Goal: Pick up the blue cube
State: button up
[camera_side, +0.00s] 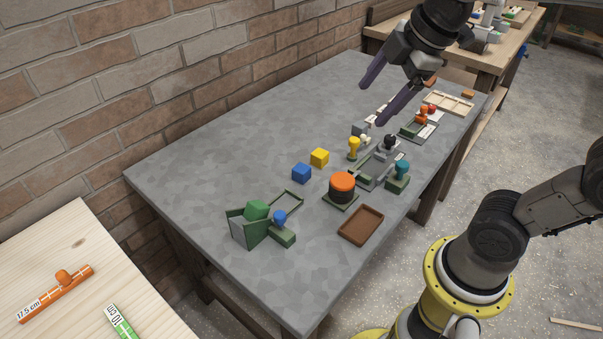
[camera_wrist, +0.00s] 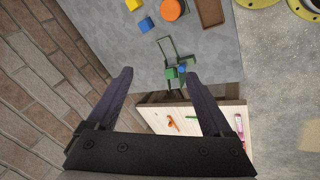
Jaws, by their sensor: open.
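The blue cube (camera_side: 301,173) sits on the grey table (camera_side: 240,135), just left of and in front of a yellow cube (camera_side: 319,157). In the wrist view the blue cube (camera_wrist: 146,25) shows near the top, apart from the fingers. My gripper (camera_side: 377,103) is open and empty, held above the table to the upper right of the cubes in the side view. Its two dark fingers also frame the lower half of the wrist view (camera_wrist: 163,98). Nothing hides the blue cube.
A round orange-topped button (camera_side: 342,186), a brown tray (camera_side: 361,224) and a green holder with a green block (camera_side: 248,226) stand around the cubes. Several small fixtures lie to the right. A brick wall (camera_side: 150,75) borders the table. The table's left part is clear.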

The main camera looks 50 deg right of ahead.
jog(key=w+d+f+n+g, duration=0.15)
jog(key=w+n, duration=0.35)
jog(key=w, duration=0.6)
jog(key=n+g, duration=0.2)
jog(key=g, duration=0.2)
send_over(300, 169)
jog(key=f, duration=2.3)
jog(key=shift+s+a+f, duration=0.2)
jog(key=shift+f, duration=0.2)
jog(key=shift+w+d+f, duration=0.1)
jog(key=shift+w+f, duration=0.05)
jog(key=shift+f, duration=3)
grip_shut()
jog(key=shift+r, duration=0.15)
